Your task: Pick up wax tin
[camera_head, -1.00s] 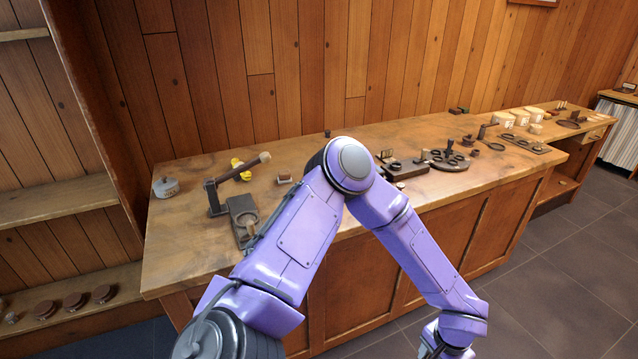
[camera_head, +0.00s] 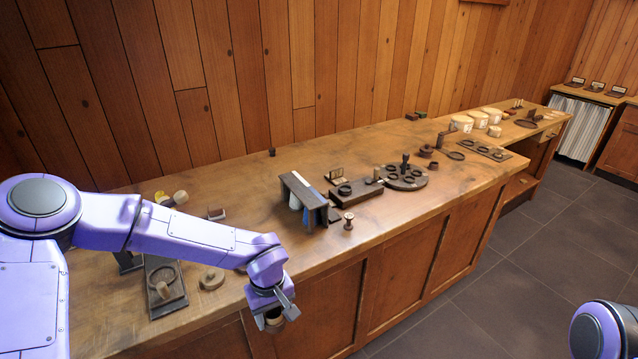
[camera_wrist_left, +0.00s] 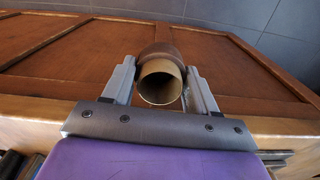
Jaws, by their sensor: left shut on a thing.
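My left gripper (camera_head: 276,311) is in front of the workbench's near edge, pointing down. It is shut on a small brown cylinder (camera_head: 274,324). In the left wrist view, the cylinder (camera_wrist_left: 160,84) sits between the two grey fingers (camera_wrist_left: 161,92), with its round, hollow-looking tan end towards the camera and a darker brown band beyond. I cannot tell for certain whether it is the wax tin. A small round wooden piece with a knob (camera_head: 211,279) lies on the bench left of the gripper. My right gripper is out of view.
The long workbench (camera_head: 235,290) carries a dark rack with hanging pieces (camera_head: 303,197), a small spool (camera_head: 348,221), a dark block (camera_head: 370,193) and a round holder (camera_head: 404,178). A dark fixture with a ring (camera_head: 164,285) stands near my left forearm. Open floor (camera_head: 480,290) lies right.

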